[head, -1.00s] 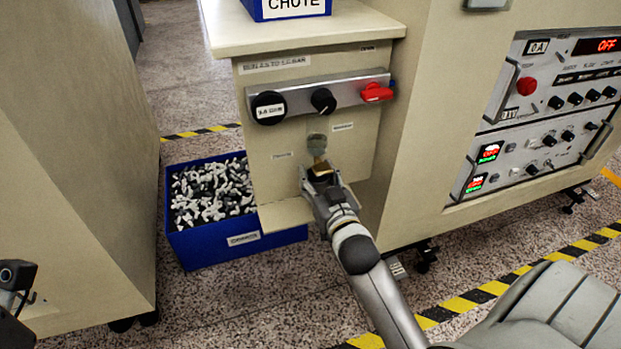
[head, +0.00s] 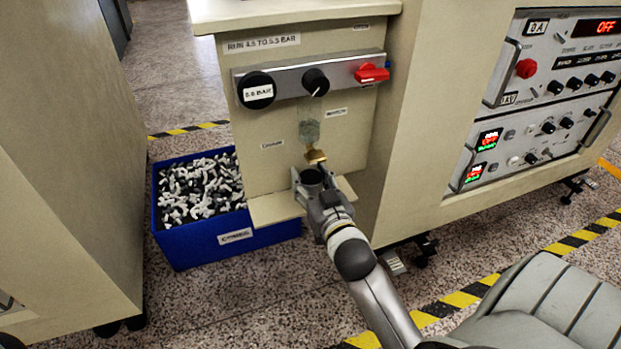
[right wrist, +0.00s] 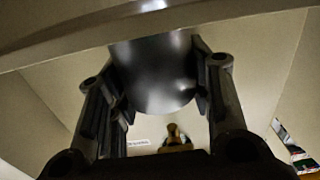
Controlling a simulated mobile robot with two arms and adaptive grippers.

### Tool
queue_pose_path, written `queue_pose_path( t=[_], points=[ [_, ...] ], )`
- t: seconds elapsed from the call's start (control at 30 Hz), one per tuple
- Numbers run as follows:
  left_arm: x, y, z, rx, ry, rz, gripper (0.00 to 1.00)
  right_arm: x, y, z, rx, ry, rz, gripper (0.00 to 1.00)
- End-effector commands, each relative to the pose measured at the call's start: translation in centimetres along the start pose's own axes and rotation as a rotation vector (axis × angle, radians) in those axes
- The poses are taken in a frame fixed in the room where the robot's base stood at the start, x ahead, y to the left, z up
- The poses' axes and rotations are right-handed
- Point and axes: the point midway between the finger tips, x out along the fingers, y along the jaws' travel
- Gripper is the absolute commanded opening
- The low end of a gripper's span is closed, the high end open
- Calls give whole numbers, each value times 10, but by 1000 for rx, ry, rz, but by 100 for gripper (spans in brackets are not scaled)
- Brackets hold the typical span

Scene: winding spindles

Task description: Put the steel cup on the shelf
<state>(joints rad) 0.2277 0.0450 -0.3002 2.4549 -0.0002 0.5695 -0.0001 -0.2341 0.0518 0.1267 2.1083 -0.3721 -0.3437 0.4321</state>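The steel cup (head: 312,177) is between the fingers of my right gripper (head: 321,186), its dark open mouth facing up. In the right wrist view the cup (right wrist: 155,75) is a shiny grey cylinder with a finger on each side. The shelf (head: 272,209) is the small beige ledge at the foot of the panel. The cup is above the ledge's right part; whether it touches is hidden by my gripper. A clear bowl (head: 309,125) with a brass fitting (head: 315,156) hangs on the panel just above the cup. My left gripper is not in view.
The panel carries a black gauge knob (head: 257,90), a smaller black knob (head: 315,82) and a red handle (head: 371,73). A blue bin (head: 195,248) of small parts stands on the floor at left. The ledge's left part is bare.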

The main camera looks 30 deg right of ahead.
Motion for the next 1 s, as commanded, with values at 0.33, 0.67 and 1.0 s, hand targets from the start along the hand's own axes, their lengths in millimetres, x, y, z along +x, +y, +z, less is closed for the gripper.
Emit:
queue_pose_path(
  t=[0.33,0.67,1.0],
  points=[
    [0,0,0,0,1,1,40,0,0,0,0,0,0,68],
    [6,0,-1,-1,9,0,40,-11,0,-3,2,-2,0,68],
    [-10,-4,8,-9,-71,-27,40,-70,1,-3,2,-7,2,68]
  ],
)
